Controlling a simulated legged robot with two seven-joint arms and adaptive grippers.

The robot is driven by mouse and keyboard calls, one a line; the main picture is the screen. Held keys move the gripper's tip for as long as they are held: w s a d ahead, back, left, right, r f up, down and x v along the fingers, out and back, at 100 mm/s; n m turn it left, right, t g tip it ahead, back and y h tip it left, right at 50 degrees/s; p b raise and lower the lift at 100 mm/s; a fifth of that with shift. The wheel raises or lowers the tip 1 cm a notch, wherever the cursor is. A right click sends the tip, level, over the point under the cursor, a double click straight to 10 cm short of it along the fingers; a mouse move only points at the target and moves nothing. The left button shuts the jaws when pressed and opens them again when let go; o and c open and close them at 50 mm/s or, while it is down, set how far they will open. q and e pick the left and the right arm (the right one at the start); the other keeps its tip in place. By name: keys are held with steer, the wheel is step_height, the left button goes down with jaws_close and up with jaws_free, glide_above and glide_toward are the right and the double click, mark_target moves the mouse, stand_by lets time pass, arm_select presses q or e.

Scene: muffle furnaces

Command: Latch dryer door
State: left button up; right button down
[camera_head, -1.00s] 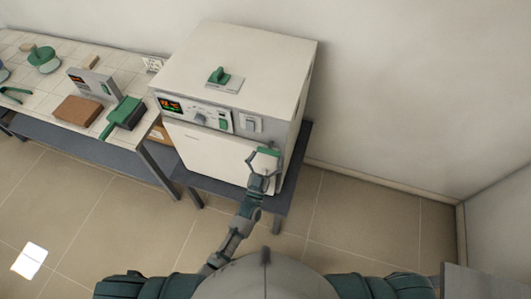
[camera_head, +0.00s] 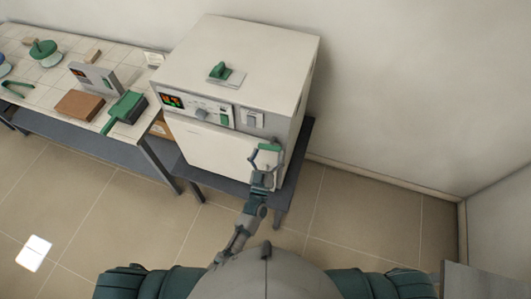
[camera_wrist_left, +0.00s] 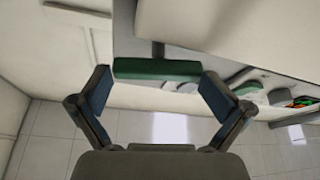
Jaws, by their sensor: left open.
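The dryer (camera_head: 235,65) is a pale box with a white front door (camera_head: 205,150), which looks closed or nearly so. A green handle bar (camera_head: 268,147) is at the door's right side. My left gripper (camera_head: 264,158) is open at this handle. In the left wrist view, the green handle bar (camera_wrist_left: 157,70) lies across between the open fingertips of my left gripper (camera_wrist_left: 156,84), with small gaps visible at its ends. Whether the latch is engaged cannot be told. My right gripper is not in view.
The dryer stands on a dark stand (camera_head: 285,185). A tiled bench (camera_head: 40,95) to its left holds a brown block (camera_head: 80,104), a green-handled brush (camera_head: 126,110) and other items. A green-handled piece (camera_head: 222,72) lies on the dryer's top. The floor at right is clear.

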arm_select(q)
steer(key=v, duration=1.2)
steer(key=shift+a, duration=0.35)
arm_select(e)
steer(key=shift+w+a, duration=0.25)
